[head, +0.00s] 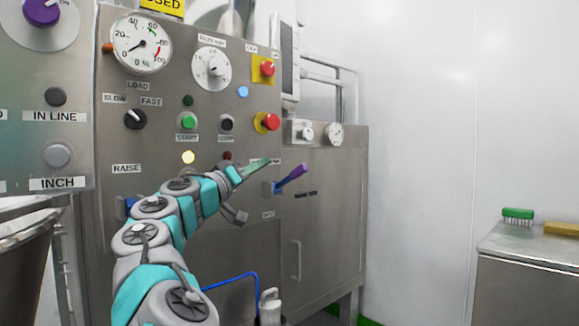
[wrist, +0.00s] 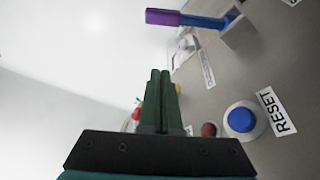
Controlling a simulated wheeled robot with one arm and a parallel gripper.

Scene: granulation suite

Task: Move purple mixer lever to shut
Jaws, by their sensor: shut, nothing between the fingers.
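The purple mixer lever (head: 291,176) sticks out from a grey mount on the lower right of the steel control panel, tilted up to the right. In the wrist view the lever (wrist: 185,19) shows a purple tip and a blue shaft in a grey bracket at the upper right. My gripper (head: 256,165) is shut and empty, just left of and slightly above the lever in the head view. In the wrist view my gripper's green fingers (wrist: 160,82) are together, apart from the lever. The lever's position label is not readable.
The control panel (head: 160,90) carries a gauge (head: 141,43), dials, red stop buttons (head: 267,122) and several small buttons. A blue button (wrist: 239,120) by a RESET label is close to my fingers. A bench (head: 530,245) with a green brush (head: 517,214) stands at right.

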